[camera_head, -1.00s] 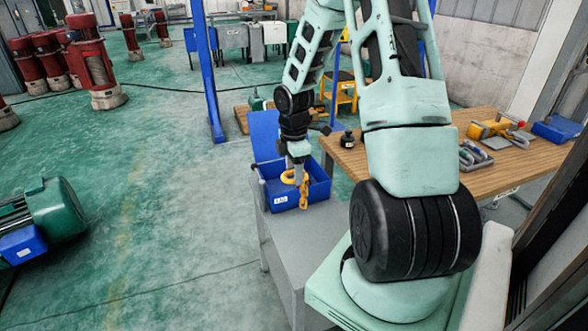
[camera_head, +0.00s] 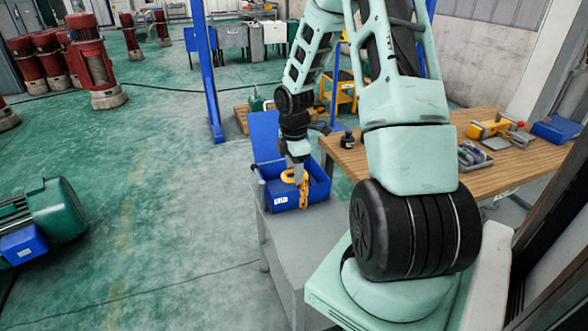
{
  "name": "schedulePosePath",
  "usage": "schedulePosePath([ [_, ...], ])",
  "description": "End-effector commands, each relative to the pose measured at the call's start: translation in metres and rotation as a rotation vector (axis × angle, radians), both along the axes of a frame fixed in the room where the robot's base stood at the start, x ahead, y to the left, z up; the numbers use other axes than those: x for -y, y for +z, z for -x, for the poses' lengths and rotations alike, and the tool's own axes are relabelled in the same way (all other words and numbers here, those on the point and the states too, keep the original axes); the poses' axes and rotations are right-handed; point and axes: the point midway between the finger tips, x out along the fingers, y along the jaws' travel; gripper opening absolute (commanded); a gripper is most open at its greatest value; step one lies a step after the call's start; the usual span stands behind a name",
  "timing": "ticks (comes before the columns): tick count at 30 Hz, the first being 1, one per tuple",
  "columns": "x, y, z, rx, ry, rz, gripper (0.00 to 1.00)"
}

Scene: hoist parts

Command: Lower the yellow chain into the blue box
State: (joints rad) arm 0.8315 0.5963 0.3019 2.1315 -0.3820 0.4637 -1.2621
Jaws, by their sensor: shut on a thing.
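The blue box (camera_head: 318,188) stands with its lid up on a grey bench. My gripper (camera_head: 299,174) points down over the box and is shut on the yellow chain (camera_head: 303,192). The chain has a rounded yellow part at the top left and links hanging down from it. It hangs at the box opening, in front of the inner walls. How far its lower end is inside the box, or whether it touches the floor of the box, I cannot tell. The fingertips are small and partly hidden by the chain.
The grey bench (camera_head: 305,235) has free room in front of the box. A wooden table (camera_head: 440,172) to the right holds a yellow tool (camera_head: 488,129), grey parts and a blue bin (camera_head: 556,129). A blue post (camera_head: 207,75) stands behind left. A green motor (camera_head: 55,210) lies far left.

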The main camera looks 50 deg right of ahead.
Motion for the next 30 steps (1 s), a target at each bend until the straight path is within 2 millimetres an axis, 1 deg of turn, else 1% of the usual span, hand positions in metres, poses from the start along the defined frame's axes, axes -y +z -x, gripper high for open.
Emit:
schedulePosePath([
  [5, 0.016, 0.003, -0.011, 0.0, -0.002, 0.0, 0.0],
  [30, 0.1, -0.006, -0.071, 0.002, -0.002, 0.001, 0.0],
])
